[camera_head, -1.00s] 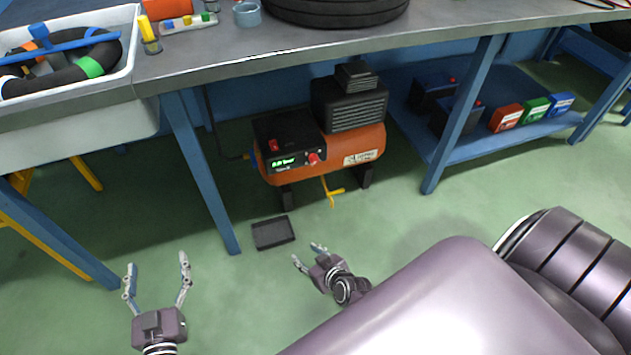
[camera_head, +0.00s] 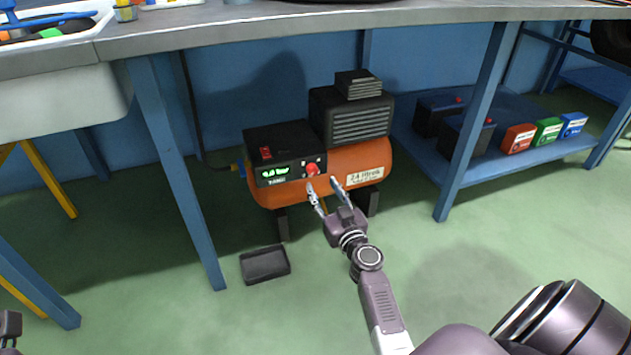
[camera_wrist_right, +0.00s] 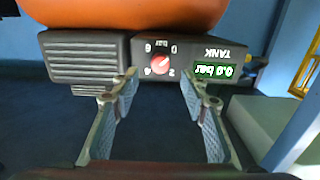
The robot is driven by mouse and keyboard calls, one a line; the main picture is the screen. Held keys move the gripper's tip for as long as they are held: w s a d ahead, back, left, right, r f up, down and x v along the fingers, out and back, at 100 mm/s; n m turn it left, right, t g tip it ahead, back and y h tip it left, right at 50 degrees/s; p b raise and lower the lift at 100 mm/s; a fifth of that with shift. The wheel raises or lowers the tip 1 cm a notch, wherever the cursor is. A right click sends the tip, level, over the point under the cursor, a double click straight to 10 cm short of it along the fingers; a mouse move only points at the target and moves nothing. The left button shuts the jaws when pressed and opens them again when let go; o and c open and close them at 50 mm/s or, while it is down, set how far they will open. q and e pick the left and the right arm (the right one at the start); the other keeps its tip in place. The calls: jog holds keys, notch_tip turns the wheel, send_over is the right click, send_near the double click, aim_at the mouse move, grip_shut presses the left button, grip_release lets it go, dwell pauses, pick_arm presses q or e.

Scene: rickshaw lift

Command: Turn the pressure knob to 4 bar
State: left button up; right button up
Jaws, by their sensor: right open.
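The red pressure knob (camera_head: 312,170) is on the front panel of the orange compressor (camera_head: 280,190) under the workbench. In the right wrist view, which is upside down, the knob (camera_wrist_right: 160,64) sits amid the marks 0, 2, 4 and 6; its pointer seems to be toward 0. A green tank display (camera_wrist_right: 214,71) is beside it. My right gripper (camera_head: 325,188) is open and empty, just in front of and below the knob. In the wrist view its fingers (camera_wrist_right: 158,95) stand either side of the knob, apart from it. A bit of my left gripper (camera_head: 10,325) shows at the lower left corner.
The workbench top (camera_head: 260,27) overhangs the compressor. A blue table leg (camera_head: 178,170) stands to the left, another (camera_head: 470,120) to the right. A black tray (camera_head: 265,264) lies on the floor. A low blue shelf (camera_head: 485,172) holds batteries and coloured boxes.

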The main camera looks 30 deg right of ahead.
aim_at(314, 173)
jog(key=x, duration=0.6)
jog(key=shift+w, duration=0.25)
grip_shut()
